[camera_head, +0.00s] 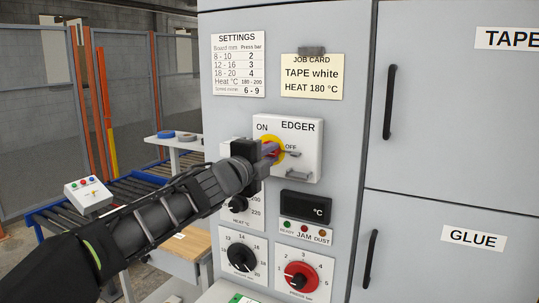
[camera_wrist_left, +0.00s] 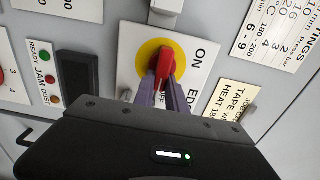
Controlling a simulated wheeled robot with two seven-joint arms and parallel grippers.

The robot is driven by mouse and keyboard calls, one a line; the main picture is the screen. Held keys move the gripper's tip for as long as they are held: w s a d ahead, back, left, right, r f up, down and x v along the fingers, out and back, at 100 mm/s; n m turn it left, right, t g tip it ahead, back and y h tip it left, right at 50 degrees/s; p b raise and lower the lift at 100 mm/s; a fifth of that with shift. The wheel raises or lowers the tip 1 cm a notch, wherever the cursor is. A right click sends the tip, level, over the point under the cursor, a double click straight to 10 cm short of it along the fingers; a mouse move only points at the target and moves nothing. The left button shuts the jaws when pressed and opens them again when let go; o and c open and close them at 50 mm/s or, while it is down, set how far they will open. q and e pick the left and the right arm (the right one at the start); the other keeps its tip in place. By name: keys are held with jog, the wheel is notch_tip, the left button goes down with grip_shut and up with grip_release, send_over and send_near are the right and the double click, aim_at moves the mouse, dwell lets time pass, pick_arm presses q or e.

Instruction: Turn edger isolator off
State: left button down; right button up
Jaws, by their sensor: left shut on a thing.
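The edger isolator is a white box (camera_head: 309,153) marked ON, OFF and EDGER on the grey cabinet front, with a yellow disc and a red handle (camera_wrist_left: 165,68). My left gripper (camera_head: 268,151) reaches it from the left and is shut on the red handle. In the wrist view the two purplish fingers of the left gripper (camera_wrist_left: 170,92) stand on either side of the handle. The grip appears to run toward the OFF word, but the fingers hide its end, so its exact angle is unclear. My right gripper is not in view.
A dark °C display (camera_head: 305,207) with several lamps sits below the box, above a black dial (camera_head: 241,257) and a red dial (camera_head: 301,276). A grey hasp (camera_head: 298,174) is on the box. Cabinet doors with black handles (camera_head: 390,102) are at right; a roller conveyor (camera_head: 125,188) is at left.

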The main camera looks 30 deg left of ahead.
pick_arm(q)
jog(key=c, duration=1.4)
grip_release()
jog(key=shift+o, duration=0.2)
jog(key=shift+s, duration=0.1)
jog(key=s+p, duration=0.1)
jog(key=s, duration=0.6)
jog(key=shift+s, duration=0.3)
jog(key=shift+d+f, duration=0.1)
jog(key=shift+d, duration=0.05)
